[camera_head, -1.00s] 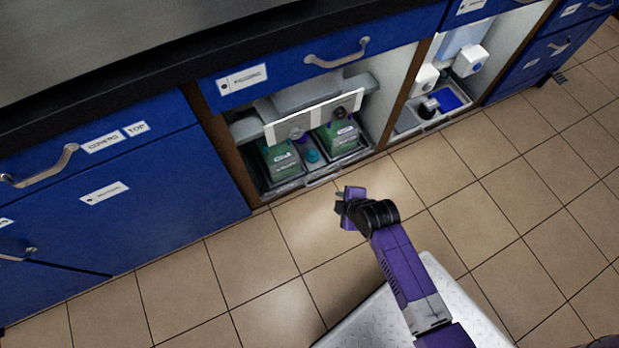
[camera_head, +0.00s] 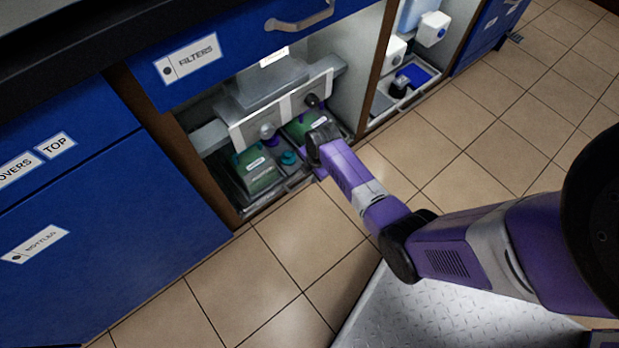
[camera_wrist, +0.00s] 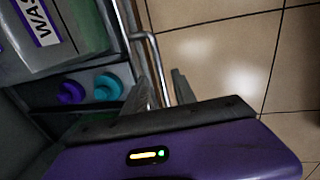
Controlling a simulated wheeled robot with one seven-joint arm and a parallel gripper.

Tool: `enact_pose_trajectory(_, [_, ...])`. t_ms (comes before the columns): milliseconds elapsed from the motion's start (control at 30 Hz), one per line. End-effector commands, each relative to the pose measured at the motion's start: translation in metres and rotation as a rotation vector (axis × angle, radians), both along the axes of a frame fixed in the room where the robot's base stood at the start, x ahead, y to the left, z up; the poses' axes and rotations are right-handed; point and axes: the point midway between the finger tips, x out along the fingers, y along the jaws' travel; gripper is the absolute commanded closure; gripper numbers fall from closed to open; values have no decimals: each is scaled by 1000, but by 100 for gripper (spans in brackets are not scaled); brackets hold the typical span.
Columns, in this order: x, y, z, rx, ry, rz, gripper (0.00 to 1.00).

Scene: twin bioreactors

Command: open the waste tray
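The waste tray (camera_head: 262,203) sits low in the open cabinet bay under the filters drawer, holding green-grey containers. Its front edge shows in the wrist view (camera_wrist: 122,45), beside a container labelled "WAS…" (camera_wrist: 40,45). The tray's metal bar handle (camera_wrist: 150,50) runs along that front edge and passes between my gripper's fingers. My gripper (camera_wrist: 163,76) is open around the bar, with a visible gap between the right finger and the bar. In the head view my wrist hides the fingers and part of the handle.
Purple and teal caps (camera_wrist: 105,86) lie just left of my fingers. The blue filters drawer (camera_head: 190,65) is above the bay. A second bay to the right holds a tray with a blue item (camera_head: 415,76). The tiled floor (camera_head: 280,245) in front is clear.

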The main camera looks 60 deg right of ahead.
Motion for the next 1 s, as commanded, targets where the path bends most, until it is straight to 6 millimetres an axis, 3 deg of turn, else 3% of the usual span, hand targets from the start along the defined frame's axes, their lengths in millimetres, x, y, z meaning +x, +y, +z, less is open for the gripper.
enact_pose_trajectory(33, [2,-1,-10,0,-1,0,68])
enact_pose_trajectory(200, [4,-1,-21,0,-1,-1,68])
enact_pose_trajectory(500, [4,-1,-21,0,-1,-1,68])
enact_pose_trajectory(533, [4,-1,-21,0,-1,-1,70])
enact_pose_trajectory(700, [4,-1,-21,0,-1,-1,100])
enact_pose_trajectory(1000, [4,-1,-21,0,-1,-1,100])
